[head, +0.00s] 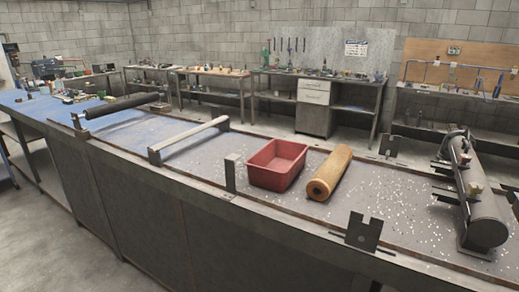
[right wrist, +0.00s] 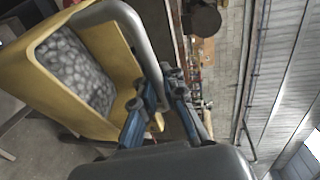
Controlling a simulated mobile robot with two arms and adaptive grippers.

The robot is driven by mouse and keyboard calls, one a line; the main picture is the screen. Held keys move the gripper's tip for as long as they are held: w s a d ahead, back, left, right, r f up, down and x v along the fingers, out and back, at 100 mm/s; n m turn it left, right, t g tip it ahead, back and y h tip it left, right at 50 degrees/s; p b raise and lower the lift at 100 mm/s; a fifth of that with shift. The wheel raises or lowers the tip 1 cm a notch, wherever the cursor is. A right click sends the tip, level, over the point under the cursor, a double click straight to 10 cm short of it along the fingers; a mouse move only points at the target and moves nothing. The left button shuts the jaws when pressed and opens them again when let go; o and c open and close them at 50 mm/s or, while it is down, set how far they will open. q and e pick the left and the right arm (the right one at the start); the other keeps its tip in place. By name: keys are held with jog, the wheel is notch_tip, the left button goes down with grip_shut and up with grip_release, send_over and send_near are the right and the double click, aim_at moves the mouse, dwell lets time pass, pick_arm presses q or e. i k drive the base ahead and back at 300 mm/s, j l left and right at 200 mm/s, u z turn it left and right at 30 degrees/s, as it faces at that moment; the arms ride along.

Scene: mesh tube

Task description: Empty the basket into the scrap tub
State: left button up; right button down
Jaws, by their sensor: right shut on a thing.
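A yellow basket (right wrist: 122,68) fills the upper left of the right wrist view and looks tilted there. It holds many grey rounded lumps (right wrist: 75,68). A thick grey handle (right wrist: 133,32) curves over its near side. My right gripper (right wrist: 166,80), with blue fingers, is shut at the lower end of this handle; the exact contact is partly hidden. A red tub (head: 276,164) stands upright on the bench in the head view; its visible inside looks empty. Neither gripper nor the basket shows in the head view.
The long bench (head: 375,195) has small pale bits scattered on its right part. A tan roll (head: 331,172) lies just right of the tub. A grey post (head: 232,173) stands left of it. A dark cylinder fixture (head: 474,205) stands at the far right.

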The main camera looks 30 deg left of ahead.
aim_at(274, 167)
jog(key=j, duration=2.15)
jog(key=k, duration=0.05)
